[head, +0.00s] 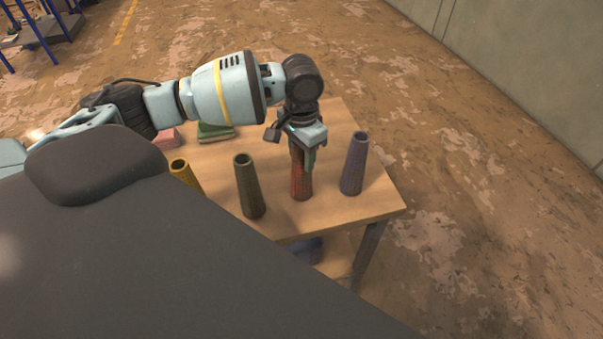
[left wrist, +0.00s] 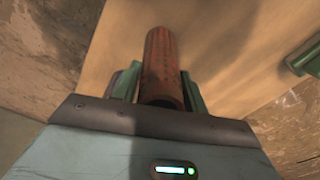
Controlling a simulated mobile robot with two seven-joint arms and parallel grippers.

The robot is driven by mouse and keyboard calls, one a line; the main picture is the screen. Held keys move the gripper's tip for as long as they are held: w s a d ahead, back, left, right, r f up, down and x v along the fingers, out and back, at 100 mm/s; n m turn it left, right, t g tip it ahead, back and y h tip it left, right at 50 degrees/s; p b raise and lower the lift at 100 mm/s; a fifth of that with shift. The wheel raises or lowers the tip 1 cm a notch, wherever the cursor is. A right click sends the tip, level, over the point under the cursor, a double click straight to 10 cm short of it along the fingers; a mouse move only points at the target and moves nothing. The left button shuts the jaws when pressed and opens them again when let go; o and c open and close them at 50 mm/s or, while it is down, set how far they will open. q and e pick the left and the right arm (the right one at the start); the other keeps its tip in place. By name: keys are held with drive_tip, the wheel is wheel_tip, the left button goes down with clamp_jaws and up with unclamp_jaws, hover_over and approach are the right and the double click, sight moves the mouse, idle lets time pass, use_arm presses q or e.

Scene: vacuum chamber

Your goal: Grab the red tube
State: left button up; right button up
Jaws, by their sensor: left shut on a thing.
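The red tube (head: 301,184) stands upright on the wooden table, between a dark olive tube and a purple tube. My left gripper (head: 305,157) comes down on it from above and is shut on its upper part, hiding its top. In the left wrist view the red tube (left wrist: 162,65) lies between the two green fingers of the gripper (left wrist: 160,90). Whether its base still touches the table is hard to tell. My right gripper is not in view.
On the wooden table (head: 340,123) stand the olive tube (head: 250,190), the purple tube (head: 353,165) and a yellow tube (head: 184,174). Green (head: 215,132) and pink (head: 166,139) blocks lie at the back left. Floor right of the table is open.

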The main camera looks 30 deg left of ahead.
use_arm(q)
drive_tip(key=c, duration=0.4)
